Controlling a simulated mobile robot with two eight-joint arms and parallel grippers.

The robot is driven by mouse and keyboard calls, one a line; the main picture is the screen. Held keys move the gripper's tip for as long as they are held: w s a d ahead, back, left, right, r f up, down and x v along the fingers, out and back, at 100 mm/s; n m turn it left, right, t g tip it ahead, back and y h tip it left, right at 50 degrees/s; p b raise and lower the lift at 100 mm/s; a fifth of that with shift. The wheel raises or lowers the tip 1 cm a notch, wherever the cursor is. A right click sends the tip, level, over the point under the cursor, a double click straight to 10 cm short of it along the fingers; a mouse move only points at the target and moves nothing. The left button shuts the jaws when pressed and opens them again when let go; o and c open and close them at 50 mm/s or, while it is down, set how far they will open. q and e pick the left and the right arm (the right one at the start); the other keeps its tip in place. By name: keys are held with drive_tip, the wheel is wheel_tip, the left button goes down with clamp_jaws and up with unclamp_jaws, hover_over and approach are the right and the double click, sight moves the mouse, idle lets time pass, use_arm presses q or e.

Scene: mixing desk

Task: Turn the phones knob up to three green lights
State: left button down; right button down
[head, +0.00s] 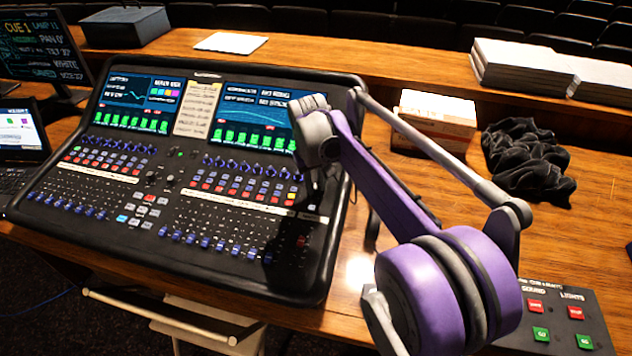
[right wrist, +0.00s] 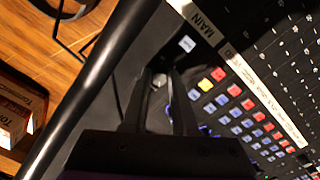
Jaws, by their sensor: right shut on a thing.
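The black mixing desk (head: 300,287) fills the left half of the head view, with two lit screens, rows of small coloured buttons and faders. My right gripper (head: 314,184) reaches down to the upper right part of the desk, and my purple and grey arm hides most of it. In the right wrist view my right gripper (right wrist: 158,76) has its two dark fingers on either side of a small grey knob (right wrist: 158,83), closed on it. I cannot read the knob's label or make out its lights. My left gripper is not in view.
A strip marked MAIN (right wrist: 205,27) lies beside the fingers. A white and brown box (head: 437,110) and a crumpled black cloth (head: 527,160) lie right of the desk. A cue panel (head: 558,320) with red and green buttons is at the lower right. A laptop (head: 20,135) stands left.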

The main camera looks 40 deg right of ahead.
drive_tip(key=shift+m, duration=1.1)
drive_tip(key=c, duration=0.7)
unclamp_jaws()
wheel_tip(320, 180, up, 11)
drive_tip(key=a+p, duration=0.1)
drive_tip(key=shift+s, duration=0.15)
drive_tip(key=shift+a+f, duration=0.1)
drive_tip(key=shift+f, duration=0.05)
